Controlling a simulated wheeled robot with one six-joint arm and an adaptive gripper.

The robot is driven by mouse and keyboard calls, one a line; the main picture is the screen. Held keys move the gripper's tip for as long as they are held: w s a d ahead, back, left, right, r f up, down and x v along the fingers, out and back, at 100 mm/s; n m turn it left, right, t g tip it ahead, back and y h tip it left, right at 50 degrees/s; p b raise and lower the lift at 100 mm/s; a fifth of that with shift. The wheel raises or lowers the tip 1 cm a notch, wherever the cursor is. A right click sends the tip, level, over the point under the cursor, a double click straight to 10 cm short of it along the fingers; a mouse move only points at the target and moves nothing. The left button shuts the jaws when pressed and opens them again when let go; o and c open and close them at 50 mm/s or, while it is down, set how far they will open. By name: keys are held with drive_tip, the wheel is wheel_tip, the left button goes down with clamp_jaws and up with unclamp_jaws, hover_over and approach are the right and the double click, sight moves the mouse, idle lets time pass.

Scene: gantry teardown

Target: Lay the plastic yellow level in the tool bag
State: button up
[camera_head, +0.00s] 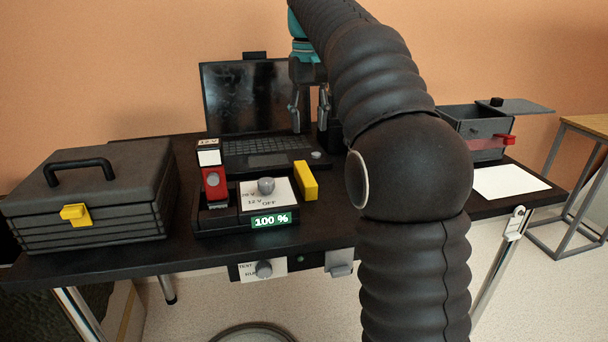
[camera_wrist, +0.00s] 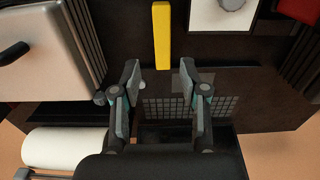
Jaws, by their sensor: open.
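The yellow level (camera_head: 305,180) is a short, plain yellow bar on the dark table, just right of the panel with a dial. In the wrist view the level (camera_wrist: 161,35) stands lengthwise at the top middle, ahead of the fingertips. My gripper (camera_head: 309,118) is open and empty, over the laptop's right side and behind the level. In the wrist view my gripper (camera_wrist: 160,78) shows both fingers spread, with nothing between them. I cannot make out a tool bag for certain in either view; my arm hides part of the table.
A grey toolbox (camera_head: 95,195) with a yellow latch stands at the left. A red device (camera_head: 213,182) stands beside the dial panel (camera_head: 268,192). The open laptop (camera_head: 250,97) is behind. A grey box (camera_head: 470,125) with a red handle and white paper (camera_head: 510,182) are at the right.

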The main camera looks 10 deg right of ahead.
sight(306, 173)
wheel_tip(306, 173, down, 9)
drive_tip(key=shift+w+r, duration=0.15)
drive_tip(key=shift+r, duration=0.05)
drive_tip(key=f, duration=0.2)
drive_tip(key=w+f+b, duration=0.1)
drive_tip(key=f, duration=0.1)
drive_tip(key=shift+w+a, duration=0.1)
drive_tip(key=shift+a, duration=0.05)
drive_tip(key=shift+f, duration=0.55)
clamp_jaws()
